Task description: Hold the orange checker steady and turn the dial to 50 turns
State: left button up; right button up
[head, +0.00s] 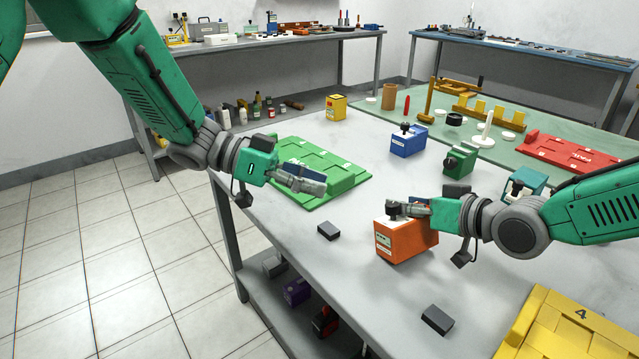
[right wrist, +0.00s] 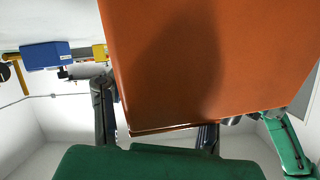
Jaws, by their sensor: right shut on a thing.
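The orange checker (head: 408,241) stands upright on the grey table, with a pale label on its front. My right gripper (head: 407,208) lies level over its top, shut at the dark dial (head: 392,209), which the fingers partly hide. In the right wrist view the checker's orange side (right wrist: 205,60) fills the upper middle, and the dial is hidden. The dial's reading is too small to tell. My left gripper (head: 302,180) is apart from the checker, over the green tray; its finger gap cannot be made out.
Two small dark blocks (head: 328,231) (head: 437,319) lie near the checker. A blue checker (head: 408,142), a yellow one (head: 336,107) and a green one (head: 459,160) stand behind. The green tray (head: 318,170) is at left, a yellow tray (head: 565,330) at front right.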

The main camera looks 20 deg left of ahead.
aim_at(389, 207)
pick_arm(q)
jog(key=w+d+r+n+t+y, duration=0.4)
jog(key=d+r+n+t, duration=0.1)
jog(key=d+r+t, duration=0.15)
jog(key=s+d+f+n+g+y, duration=0.1)
jog(key=s+d+f+n+y, duration=0.1)
jog(key=s+n+y, duration=0.6)
jog(key=w+d+f, duration=0.1)
jog(key=f, duration=0.1)
jog(key=w+d+f+m+h, duration=0.1)
jog(key=w+f, duration=0.1)
jog(key=f, duration=0.1)
jog(key=w+d+f+m+h, duration=0.1)
jog(key=w+d+f, duration=0.1)
jog(key=shift+w+f, duration=0.15)
jog(key=shift+f, duration=0.15)
grip_shut()
